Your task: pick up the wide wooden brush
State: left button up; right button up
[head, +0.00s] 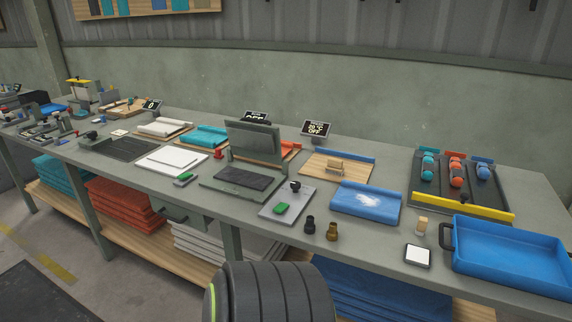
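A small tan wooden piece with a raised top (336,167), which looks like the wide wooden brush, lies on a light wooden board (353,171) towards the back of the long bench. It is too small for me to make out bristles. A second small tan piece (422,224) stands beside the blue tray, and I cannot tell what it is. Neither of my grippers is in view.
Around the board are a blue folded cloth with a white patch (366,202), a grey hinged press (247,168), and a grey plate with a green block (286,204). A blue tray (513,256) and a dark rack with coloured rolls (460,183) stand at the right.

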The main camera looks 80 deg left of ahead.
aim_at(335, 166)
jog(key=u, duration=1.9)
